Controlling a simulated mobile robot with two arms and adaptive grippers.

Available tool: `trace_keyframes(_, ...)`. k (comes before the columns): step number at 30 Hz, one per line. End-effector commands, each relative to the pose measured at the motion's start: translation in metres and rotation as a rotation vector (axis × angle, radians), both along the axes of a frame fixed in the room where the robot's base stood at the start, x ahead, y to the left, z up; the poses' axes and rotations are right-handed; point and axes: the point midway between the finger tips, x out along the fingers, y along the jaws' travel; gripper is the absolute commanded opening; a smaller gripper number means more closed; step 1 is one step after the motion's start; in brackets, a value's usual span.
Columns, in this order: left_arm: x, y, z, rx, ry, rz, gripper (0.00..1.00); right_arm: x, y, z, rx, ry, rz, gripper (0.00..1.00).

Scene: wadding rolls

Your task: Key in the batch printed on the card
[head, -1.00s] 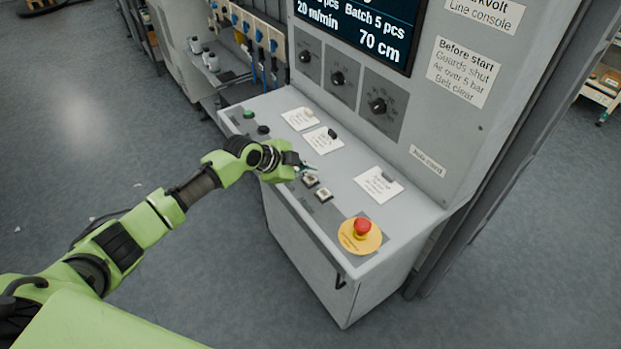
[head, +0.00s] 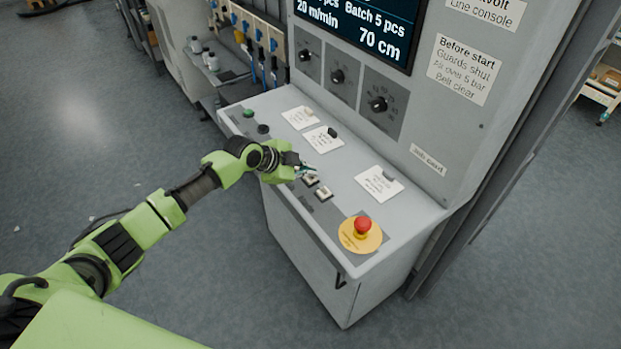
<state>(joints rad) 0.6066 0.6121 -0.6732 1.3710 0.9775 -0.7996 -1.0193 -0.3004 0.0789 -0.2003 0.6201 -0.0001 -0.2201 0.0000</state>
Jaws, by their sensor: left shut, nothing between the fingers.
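The console's screen (head: 366,27) reads "20 m/min", "Batch 5 pcs" and "70 cm"; its top is cut off. Three white cards lie on the sloped panel: one at the back left (head: 300,118), one in the middle (head: 322,139) and one at the right (head: 379,184). Their print is too small to read. Two square push buttons sit near the panel's front, the nearer-left one (head: 310,179) and the other (head: 324,193). My left gripper (head: 312,169) is shut and empty, just above or at the left button; contact cannot be told. My right gripper is out of view.
A red emergency stop (head: 362,225) on a yellow disc sits at the panel's right front. A green button (head: 248,113) and a black button (head: 263,129) are at the left. Three rotary knobs, one here (head: 378,104), are on the upright face.

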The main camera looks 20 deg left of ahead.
Motion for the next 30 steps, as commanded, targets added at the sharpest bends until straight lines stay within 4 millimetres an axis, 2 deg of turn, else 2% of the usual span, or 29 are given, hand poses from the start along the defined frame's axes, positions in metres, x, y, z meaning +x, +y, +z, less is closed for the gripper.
trace_keyframes(30, -0.0002, 0.0001, -0.0096, 0.000, 0.001, -0.001, 0.00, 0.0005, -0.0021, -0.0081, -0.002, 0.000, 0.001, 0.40)
